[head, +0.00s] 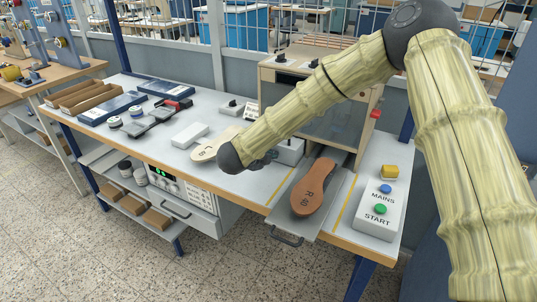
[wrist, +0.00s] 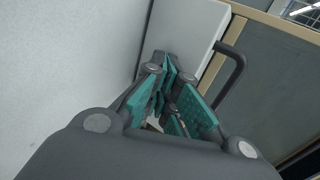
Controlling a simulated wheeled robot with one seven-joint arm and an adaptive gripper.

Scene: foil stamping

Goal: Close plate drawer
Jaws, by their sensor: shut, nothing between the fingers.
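A pale grey block, which looks like the plate drawer (head: 290,152), juts out at the lower front of the stamping machine (head: 318,108). In the wrist view the pale drawer (wrist: 188,32) carries a dark looped handle (wrist: 236,72). My gripper (wrist: 170,98) has teal-padded fingers, shut and empty, just left of the handle and near the drawer's face. I cannot tell whether they touch. In the head view my gripper (head: 264,163) is mostly hidden behind my wrist. A sliding tray (head: 338,205) is pulled out over the bench's front edge, holding a brown sole (head: 314,188).
A control box (head: 380,212) with blue and green buttons stands right of the tray. A pale sole (head: 208,148) and a white block (head: 190,136) lie left of my gripper.

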